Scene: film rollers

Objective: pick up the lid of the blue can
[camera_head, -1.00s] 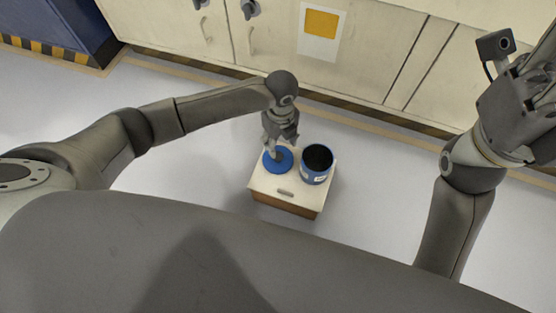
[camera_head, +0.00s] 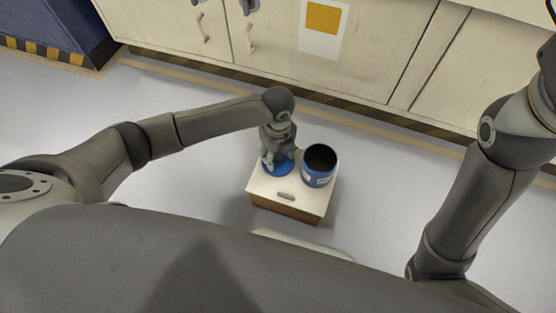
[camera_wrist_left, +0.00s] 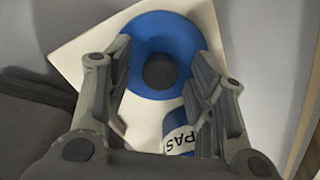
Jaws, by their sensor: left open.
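The lid is a flat blue disc (camera_head: 284,170) with a dark round knob, lying on the left part of a small white-topped box. In the left wrist view the blue disc (camera_wrist_left: 150,25) shows nearly whole, with its dark knob (camera_wrist_left: 160,72) between the fingers. My left gripper (camera_head: 272,162) points down over the lid, and its open fingers (camera_wrist_left: 160,75) stand on either side of the knob, seemingly apart from it. The blue can (camera_head: 318,178) stands open beside the lid, dark inside. My right gripper is out of the picture.
The box top (camera_head: 262,188) has a small grey handle (camera_head: 286,196) at its front. The can (camera_wrist_left: 178,135) is close to the right finger in the wrist view. Cream cabinets (camera_head: 380,50) stand behind; open floor surrounds the box.

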